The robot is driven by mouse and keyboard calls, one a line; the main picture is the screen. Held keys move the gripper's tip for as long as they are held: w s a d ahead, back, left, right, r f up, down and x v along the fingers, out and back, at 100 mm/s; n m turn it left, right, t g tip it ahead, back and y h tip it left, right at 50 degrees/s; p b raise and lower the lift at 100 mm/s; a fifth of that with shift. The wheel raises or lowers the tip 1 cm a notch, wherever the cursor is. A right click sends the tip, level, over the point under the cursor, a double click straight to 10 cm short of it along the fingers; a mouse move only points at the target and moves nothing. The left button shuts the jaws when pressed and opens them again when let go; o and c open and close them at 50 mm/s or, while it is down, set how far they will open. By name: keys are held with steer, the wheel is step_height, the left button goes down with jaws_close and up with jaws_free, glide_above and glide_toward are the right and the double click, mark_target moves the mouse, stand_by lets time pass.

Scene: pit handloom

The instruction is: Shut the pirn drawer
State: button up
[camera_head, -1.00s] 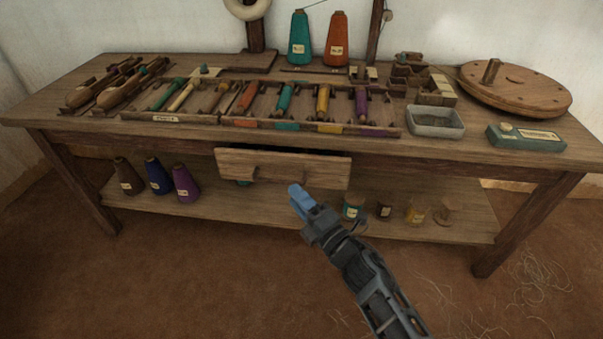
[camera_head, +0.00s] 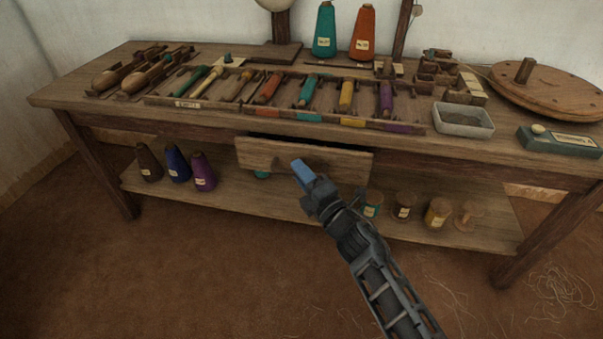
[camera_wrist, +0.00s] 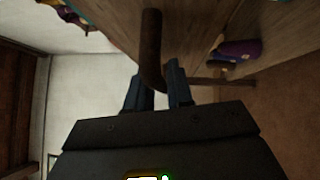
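The pirn drawer (camera_head: 340,162) sticks out under the front of the loom-side table. Its wooden front stands forward of the table edge, with a dark gap along its top. My gripper (camera_head: 301,171) is at the middle of the drawer front, in front of it. In the wrist view my two blue fingers (camera_wrist: 158,88) stand apart. A dark curved bar (camera_wrist: 151,45), which looks like the drawer's pull, ends between or just before them. I cannot tell whether they touch it. The inside of the drawer is hidden.
The wooden table (camera_head: 70,96) carries a rack of coloured pirns (camera_head: 268,88), shuttles (camera_head: 135,78), a grey tray (camera_head: 463,119) and a round wooden disc (camera_head: 548,92). Dark, blue and purple cones (camera_head: 203,172) and several jars (camera_head: 438,212) stand on the lower shelf.

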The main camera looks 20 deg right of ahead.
mark_target(308, 164)
jaws_close()
steer(key=shift+w+d, duration=0.7)
steer(key=shift+w, duration=0.25)
steer(key=shift+w+d, duration=0.7)
steer(key=shift+w, duration=0.2)
steer(key=shift+o, duration=1.8)
jaws_free()
steer(key=r+p+v, duration=0.1)
steer(key=p+v, duration=0.1)
steer(key=v, duration=0.5)
steer(key=shift+s+f, duration=0.4)
steer(key=shift+f, duration=0.1)
